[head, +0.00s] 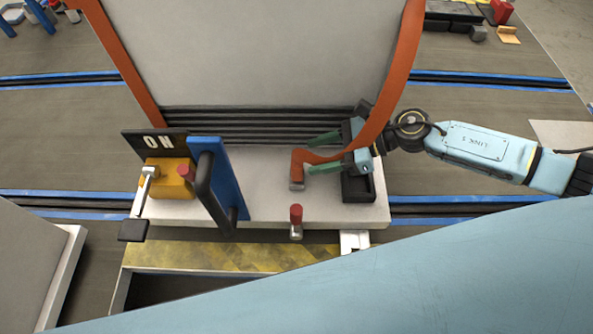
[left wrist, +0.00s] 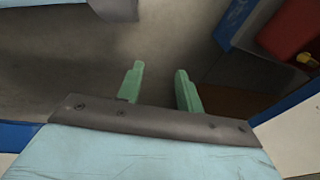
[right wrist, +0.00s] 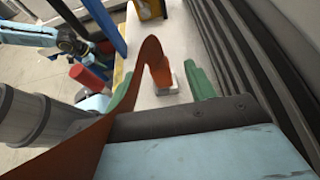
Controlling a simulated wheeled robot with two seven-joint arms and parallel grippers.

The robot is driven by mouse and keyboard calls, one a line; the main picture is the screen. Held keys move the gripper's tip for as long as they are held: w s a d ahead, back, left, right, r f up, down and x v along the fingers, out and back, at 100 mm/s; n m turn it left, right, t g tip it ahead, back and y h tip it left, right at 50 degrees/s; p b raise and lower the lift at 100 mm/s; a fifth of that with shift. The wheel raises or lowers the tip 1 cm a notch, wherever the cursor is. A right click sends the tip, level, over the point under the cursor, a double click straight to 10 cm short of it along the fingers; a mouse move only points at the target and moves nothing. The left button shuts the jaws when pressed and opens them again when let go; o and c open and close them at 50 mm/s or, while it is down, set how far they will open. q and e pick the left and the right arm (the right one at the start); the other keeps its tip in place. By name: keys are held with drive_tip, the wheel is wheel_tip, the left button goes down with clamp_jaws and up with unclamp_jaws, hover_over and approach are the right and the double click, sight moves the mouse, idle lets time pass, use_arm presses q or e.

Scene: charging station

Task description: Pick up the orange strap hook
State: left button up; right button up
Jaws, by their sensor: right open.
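The orange strap (head: 401,72) curves down the right side of the grey panel and ends in an orange hook (head: 298,166) above the white ledge. The hook also shows in the right wrist view (right wrist: 160,74). My right gripper (head: 320,153) is open, its green fingers pointing left, one behind and one in front of the strap's lower end beside the hook. In the right wrist view the hook end appears between and beyond the fingertips (right wrist: 160,85); contact cannot be told. My left gripper (left wrist: 158,72) is open and empty in the left wrist view, and is not visible in the head view.
The white ledge (head: 265,207) carries a yellow box (head: 168,182) with a lever, a blue upright plate (head: 225,180) with a dark handle, a red-topped knob (head: 296,215) and a black block (head: 357,188) under my right gripper. Floor beyond is mostly open.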

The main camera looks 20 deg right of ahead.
sight(298, 163)
drive_tip(key=shift+s+f+b+x, duration=0.1)
drive_tip(key=shift+f+b+x, duration=0.05)
drive_tip(key=shift+x, duration=1.35)
drive_tip(key=shift+s+f+b+x, duration=0.1)
drive_tip(key=shift+f+b+x, duration=0.05)
drive_tip(key=shift+x, duration=1.4)
drive_tip(key=shift+d, duration=0.1)
drive_tip(key=c, duration=1.1)
drive_tip(key=shift+r, duration=0.15)
